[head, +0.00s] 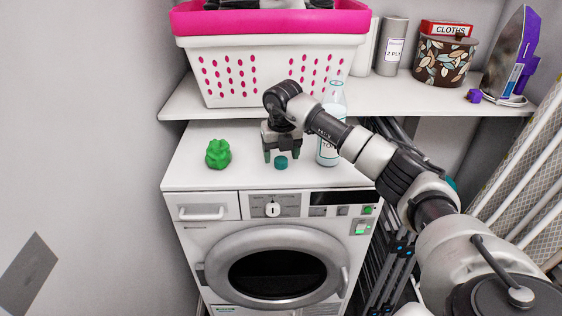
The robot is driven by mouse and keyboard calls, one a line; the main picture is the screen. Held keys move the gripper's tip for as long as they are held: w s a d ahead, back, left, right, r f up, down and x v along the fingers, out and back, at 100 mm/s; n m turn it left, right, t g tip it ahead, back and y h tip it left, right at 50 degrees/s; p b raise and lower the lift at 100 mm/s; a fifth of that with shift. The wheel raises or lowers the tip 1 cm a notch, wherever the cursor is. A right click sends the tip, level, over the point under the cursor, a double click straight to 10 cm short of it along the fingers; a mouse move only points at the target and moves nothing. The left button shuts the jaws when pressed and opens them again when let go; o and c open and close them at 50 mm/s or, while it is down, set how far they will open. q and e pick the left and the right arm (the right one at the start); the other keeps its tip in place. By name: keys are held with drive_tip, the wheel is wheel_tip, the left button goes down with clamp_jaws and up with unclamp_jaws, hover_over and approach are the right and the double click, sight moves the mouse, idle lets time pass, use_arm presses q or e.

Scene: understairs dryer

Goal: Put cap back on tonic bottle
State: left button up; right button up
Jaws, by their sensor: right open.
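The tonic bottle (327,152) stands upright on the white dryer top, clear with a pale label. My right arm crosses in front of its middle, and its neck shows above the arm. A small teal cap (281,163) lies on the dryer top, left of the bottle and near the front edge. My right gripper (281,156) points down over the cap, with its fingers open and apart on either side of it. I cannot tell whether the fingers touch the cap. My left gripper is not in view.
A green lumpy object (218,153) sits left on the dryer top (192,171). A shelf above holds a white and pink basket (268,72), a grey canister (391,47), a patterned pot (443,62) and a purple iron (514,57). Folded racks stand to the right.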

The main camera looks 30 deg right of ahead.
sight(285, 159)
drive_tip(key=shift+w+d+f, duration=0.1)
drive_tip(key=shift+f, duration=0.85)
drive_tip(key=c, duration=1)
drive_tip(key=shift+r, duration=0.1)
drive_tip(key=shift+r, duration=0.55)
drive_tip(key=r, duration=0.2)
drive_tip(key=s+r, duration=0.1)
drive_tip(key=shift+d+r, duration=0.3)
drive_tip(key=shift+d, duration=0.05)
drive_tip(key=s+d+r, duration=0.4)
drive_tip(key=s+r, duration=0.2)
drive_tip(key=s, duration=0.3)
drive_tip(key=shift+s+d+b, duration=0.2)
drive_tip(key=shift+d+b, duration=0.1)
drive_tip(key=shift+b, duration=0.1)
drive_tip(key=shift+r, duration=0.1)
